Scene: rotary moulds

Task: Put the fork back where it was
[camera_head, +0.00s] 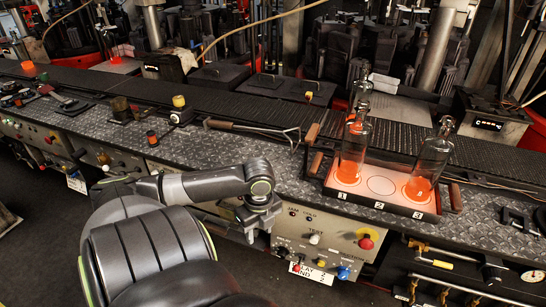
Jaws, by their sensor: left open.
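A metal fork (256,129) lies on the grey diamond-plate bench, with its dark grip at the left and its prongs at the right. Its prongs end near a short wooden piece (312,133); I cannot tell whether they touch. My left gripper (262,230) points down at the bench's front edge, in front of and below the fork. It is open, apart from the fork, and I see nothing in it. My right gripper is not in view.
A tray (375,202) with numbered glowing spots holds clear bottles (353,152) (433,158), orange at the base; spot 2 is bare. Small tools and a yellow-topped piece (179,102) lie left of the fork. A dark conveyor (400,130) runs behind. Knobs line the front panel (330,240).

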